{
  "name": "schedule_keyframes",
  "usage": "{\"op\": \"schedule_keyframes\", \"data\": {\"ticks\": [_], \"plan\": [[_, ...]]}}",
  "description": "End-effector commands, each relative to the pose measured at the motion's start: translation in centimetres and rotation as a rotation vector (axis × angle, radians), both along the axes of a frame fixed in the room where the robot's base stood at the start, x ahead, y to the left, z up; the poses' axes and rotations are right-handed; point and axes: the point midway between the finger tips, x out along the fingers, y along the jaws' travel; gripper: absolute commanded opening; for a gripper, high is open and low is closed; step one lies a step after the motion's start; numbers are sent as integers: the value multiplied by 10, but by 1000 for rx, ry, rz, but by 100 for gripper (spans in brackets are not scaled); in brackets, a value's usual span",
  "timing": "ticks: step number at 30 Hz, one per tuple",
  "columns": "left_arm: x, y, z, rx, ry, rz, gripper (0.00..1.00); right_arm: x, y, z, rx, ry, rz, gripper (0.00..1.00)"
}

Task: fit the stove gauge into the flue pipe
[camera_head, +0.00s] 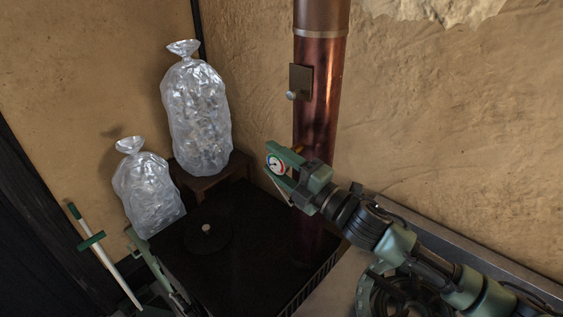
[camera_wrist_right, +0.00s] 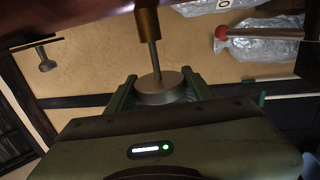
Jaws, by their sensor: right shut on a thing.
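The stove gauge (camera_head: 276,163) is a small round white-faced dial with coloured marks. My right gripper (camera_head: 283,168) is shut on it, beside the copper flue pipe (camera_head: 317,105). In the right wrist view the gauge (camera_wrist_right: 160,91) is a grey disc between the green fingers (camera_wrist_right: 162,90). Its thin stem points up to a brass socket (camera_wrist_right: 147,24) on the pipe. The stem's end meets the socket mouth in the picture; I cannot tell how deep it is. Green parts, perhaps of my left gripper, show at the lower left; its jaws are unclear.
Two clear bags, one large (camera_head: 197,112) and one small (camera_head: 147,190), stand at the left, the large one on a low wooden stand (camera_head: 213,178). A dark surface with a round lid (camera_head: 207,230) lies below. Clay wall is behind the pipe.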

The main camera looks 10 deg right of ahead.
Motion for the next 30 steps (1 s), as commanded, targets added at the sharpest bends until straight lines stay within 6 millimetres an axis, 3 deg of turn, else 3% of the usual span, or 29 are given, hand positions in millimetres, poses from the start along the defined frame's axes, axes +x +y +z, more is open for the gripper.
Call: {"op": "schedule_keyframes", "data": {"ticks": [30], "plan": [[0, 0, -2, 0, 1, 1, 36, 14, -22, 0, 0, -1, 0, 10]]}}
